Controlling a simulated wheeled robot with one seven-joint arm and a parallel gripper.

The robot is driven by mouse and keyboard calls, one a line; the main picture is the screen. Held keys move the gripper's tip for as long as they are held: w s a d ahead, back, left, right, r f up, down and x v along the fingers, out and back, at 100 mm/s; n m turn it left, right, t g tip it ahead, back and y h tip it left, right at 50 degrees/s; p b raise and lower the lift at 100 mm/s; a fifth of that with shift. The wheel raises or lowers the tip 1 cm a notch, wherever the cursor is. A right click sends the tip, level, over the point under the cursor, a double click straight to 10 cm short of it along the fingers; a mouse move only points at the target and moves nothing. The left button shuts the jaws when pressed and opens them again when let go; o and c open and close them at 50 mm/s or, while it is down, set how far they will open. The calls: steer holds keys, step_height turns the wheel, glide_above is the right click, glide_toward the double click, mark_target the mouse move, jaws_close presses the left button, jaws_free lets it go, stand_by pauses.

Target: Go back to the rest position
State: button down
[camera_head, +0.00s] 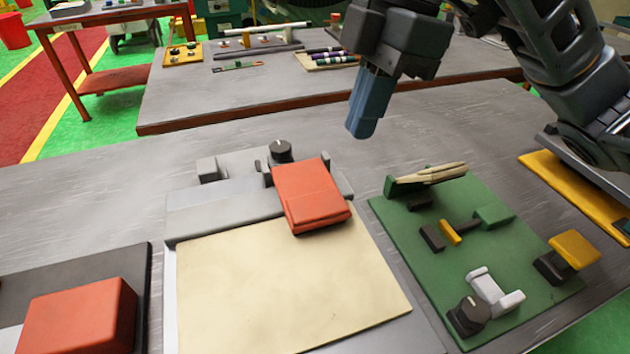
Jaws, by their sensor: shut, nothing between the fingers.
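My gripper (370,103) hangs from the black arm at the upper right of the head camera view. Its blue-grey fingers point down and are shut, with nothing held. It is above the back part of the near grey table (75,190), apart from everything on it. A red block (311,194) sits tilted on the grey fixture behind the cream plate (280,280), below and left of my gripper. Another red block (80,318) lies on a dark tray (141,275) at the lower left.
A green board (510,255) with small yellow, black and white parts lies at the right. A yellow strip (575,190) lies beneath my arm. A black knob (280,151) stands behind the red block. A second table (200,107) with small parts stands behind.

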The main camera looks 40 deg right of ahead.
steer(key=shift+d+r, duration=0.1)
steer(key=shift+r, duration=0.4)
